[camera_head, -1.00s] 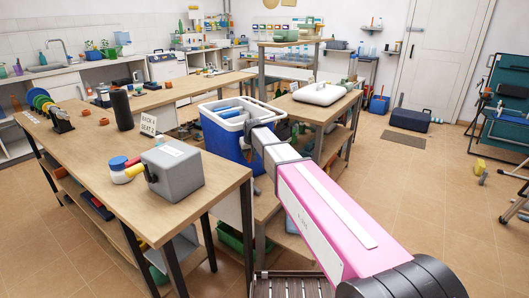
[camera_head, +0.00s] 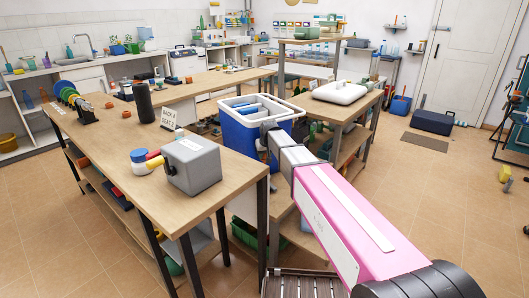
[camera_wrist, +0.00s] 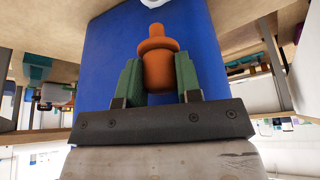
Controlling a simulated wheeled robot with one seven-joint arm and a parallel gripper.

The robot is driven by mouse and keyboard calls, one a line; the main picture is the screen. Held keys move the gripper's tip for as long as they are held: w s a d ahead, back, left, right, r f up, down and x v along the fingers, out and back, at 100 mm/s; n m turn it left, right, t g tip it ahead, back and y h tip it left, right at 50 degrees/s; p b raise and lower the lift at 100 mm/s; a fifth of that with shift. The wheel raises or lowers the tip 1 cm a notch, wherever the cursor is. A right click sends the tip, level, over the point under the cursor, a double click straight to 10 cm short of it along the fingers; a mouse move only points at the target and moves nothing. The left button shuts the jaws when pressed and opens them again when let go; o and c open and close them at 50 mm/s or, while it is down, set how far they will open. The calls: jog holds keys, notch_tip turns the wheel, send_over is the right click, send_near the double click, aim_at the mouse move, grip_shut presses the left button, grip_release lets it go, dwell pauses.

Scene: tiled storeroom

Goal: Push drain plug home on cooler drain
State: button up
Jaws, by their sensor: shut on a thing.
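The blue cooler (camera_head: 236,138) with a white rim stands open behind the workbench in the head view. In the wrist view its blue wall (camera_wrist: 105,50) fills the middle. A white round fitting (camera_wrist: 152,3), which looks like the drain, is cut off by the top edge. My gripper (camera_wrist: 158,68) has green fingers shut on the orange drain plug (camera_wrist: 157,45). The plug's flanged, narrower end points toward the white fitting, with a visible gap in the picture. The head view hides my gripper and the plug behind my arm.
A wooden workbench (camera_head: 165,205) at left carries a grey box (camera_head: 191,166), a black cylinder (camera_head: 142,101) and a small sign. A side table (camera_head: 318,106) with a white container stands right of the cooler. Tiled floor (camera_head: 445,185) is open at right.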

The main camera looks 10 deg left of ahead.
aim_at(265, 156)
jog(key=shift+f, duration=1.65)
jog(key=shift+f, duration=1.65)
jog(key=o, duration=1)
jog(key=v, duration=1.1)
jog(key=s+d+f+m+g, duration=0.1)
jog(key=s+d+f, duration=0.3)
jog(key=s+d, duration=0.5)
jog(key=s+d+f+m+g+h, duration=0.1)
jog(key=s+d+f+m, duration=0.1)
jog(key=s+d+f, duration=0.3)
jog(key=s+d+f+m+g, duration=0.1)
jog(key=s+d+f, duration=0.4)
jog(key=s+d, duration=0.8)
jog(key=shift+s+d+m+g+h, duration=0.1)
jog(key=shift+d+m+g+h, duration=0.25)
jog(key=shift+d+g, duration=0.25)
